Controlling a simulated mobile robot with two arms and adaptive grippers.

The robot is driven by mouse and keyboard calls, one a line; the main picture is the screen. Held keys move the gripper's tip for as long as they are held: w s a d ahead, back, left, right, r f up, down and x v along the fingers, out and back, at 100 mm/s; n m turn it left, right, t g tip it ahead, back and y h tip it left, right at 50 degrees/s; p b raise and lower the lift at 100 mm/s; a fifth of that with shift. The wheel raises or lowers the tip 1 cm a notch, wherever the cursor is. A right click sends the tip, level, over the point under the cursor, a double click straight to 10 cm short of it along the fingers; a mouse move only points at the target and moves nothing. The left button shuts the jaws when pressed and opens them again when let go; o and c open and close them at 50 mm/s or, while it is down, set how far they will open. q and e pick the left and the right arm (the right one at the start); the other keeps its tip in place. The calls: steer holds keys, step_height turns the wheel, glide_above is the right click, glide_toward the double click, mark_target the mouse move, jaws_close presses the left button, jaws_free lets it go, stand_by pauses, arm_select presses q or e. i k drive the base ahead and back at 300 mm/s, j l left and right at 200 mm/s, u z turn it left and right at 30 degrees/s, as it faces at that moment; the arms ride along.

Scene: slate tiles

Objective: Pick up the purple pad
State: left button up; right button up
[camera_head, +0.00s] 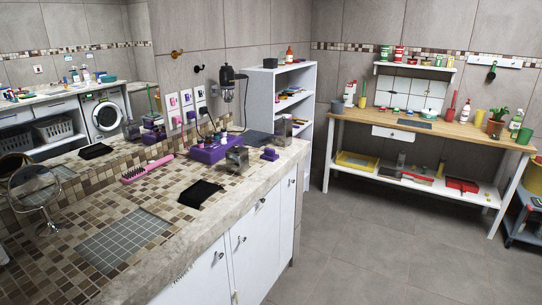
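Two purple things show on the mosaic-tiled counter (62,262). A small purple block-like piece (269,154) lies near the counter's far right edge; it may be the purple pad, but it is too small to be sure. A larger purple box-like holder (208,153) stands to its left, with things on top of it. A clear grey container stands between them. Neither of my grippers is in view.
A black cloth-like square (198,194), a pink hairbrush (147,168), a grey tiled mat (122,240) and a round mirror (35,188) are on the counter. A hairdryer (228,83) hangs on the wall. Open grey floor (360,245) lies right of the counter, before a wooden workbench (440,127).

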mark_target(269, 155)
steer(key=i+l+z, duration=0.25)
steer(key=i+z, duration=0.2)
steer(key=i, duration=0.25)
steer(key=i+z, duration=0.45)
steer(key=i, duration=0.9)
steer(key=i+l+u, duration=0.1)
steer(key=i, duration=0.5)
steer(key=i+l+u, duration=0.1)
steer(key=i, duration=0.5)
steer(key=i+u, duration=0.25)
steer(key=u, duration=0.15)
steer(key=i+l+u, duration=0.2)
steer(key=u, duration=0.2)
steer(key=i+l+u, duration=0.2)
steer(key=u, duration=0.2)
steer(key=i+l+u, duration=0.2)
steer(key=u, duration=0.2)
steer(key=i+l+u, duration=0.1)
steer(key=l+u, duration=0.3)
